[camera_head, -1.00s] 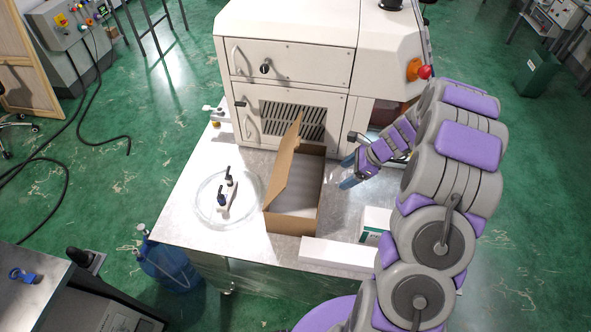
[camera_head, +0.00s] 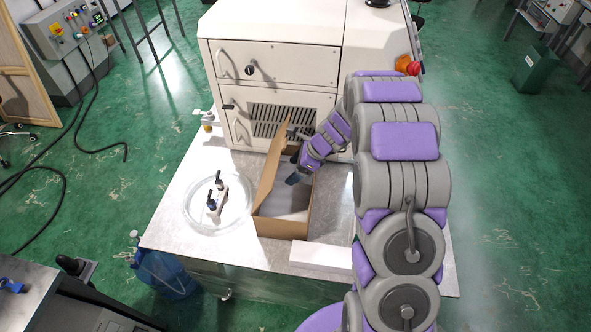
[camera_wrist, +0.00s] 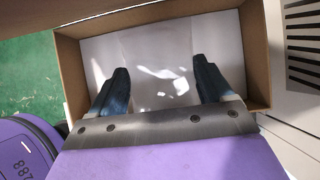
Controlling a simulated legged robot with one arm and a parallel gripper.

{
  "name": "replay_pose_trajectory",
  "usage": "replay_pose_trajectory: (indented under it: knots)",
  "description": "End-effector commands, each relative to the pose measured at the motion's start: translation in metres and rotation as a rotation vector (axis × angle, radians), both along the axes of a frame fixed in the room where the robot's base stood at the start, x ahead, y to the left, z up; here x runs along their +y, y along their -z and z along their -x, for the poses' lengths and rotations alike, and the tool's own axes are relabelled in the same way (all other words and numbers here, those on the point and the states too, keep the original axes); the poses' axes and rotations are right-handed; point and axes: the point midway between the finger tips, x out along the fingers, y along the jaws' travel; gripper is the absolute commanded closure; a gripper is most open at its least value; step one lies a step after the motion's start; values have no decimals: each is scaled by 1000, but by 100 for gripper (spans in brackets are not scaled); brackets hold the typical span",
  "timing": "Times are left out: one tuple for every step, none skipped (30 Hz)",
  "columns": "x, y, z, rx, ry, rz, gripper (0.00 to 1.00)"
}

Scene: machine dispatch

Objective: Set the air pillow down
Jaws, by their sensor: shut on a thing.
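My gripper (camera_head: 297,178) is over the right side of the open cardboard box (camera_head: 280,228), pointing down and left. In the wrist view its two dark blue fingers (camera_wrist: 158,80) stand wide apart over the box. The clear, shiny air pillow (camera_wrist: 162,88) shows as bright highlights between them, and the gripper is shut on it. The box's brown walls (camera_wrist: 70,75) surround the view of its pale floor. The pillow's outline is hard to make out, and I cannot tell if it touches the floor. In the head view the pillow cannot be made out.
The box's flap (camera_head: 272,165) stands up on its left. A white carton (camera_head: 320,257) lies in front on the right. The beige machine (camera_head: 275,65) stands close behind.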

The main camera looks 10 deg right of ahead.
Motion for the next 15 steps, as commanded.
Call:
replay_pose_trajectory:
  knots:
    - [2,5,1,2,1,3,49]
    - [3,5,1,2,1,4,49]
    - [5,4,1,1,1,5,49]
    - [7,4,1,2,0,5,49]
    - [7,4,1,2,0,6,49]
    - [7,4,1,2,0,6,49]
    - [6,3,1,2,0,5,49]
    - [5,4,1,2,0,5,49]
    - [3,4,1,1,0,3,18]
    - [1,4,1,0,0,1,16]
    - [-1,4,1,1,1,0,13]
    - [-2,4,1,0,1,-1,9]
    - [-3,4,1,0,1,-2,6]
    - [-5,4,1,-1,1,-3,3]
    - [-6,4,1,0,0,-4,0]
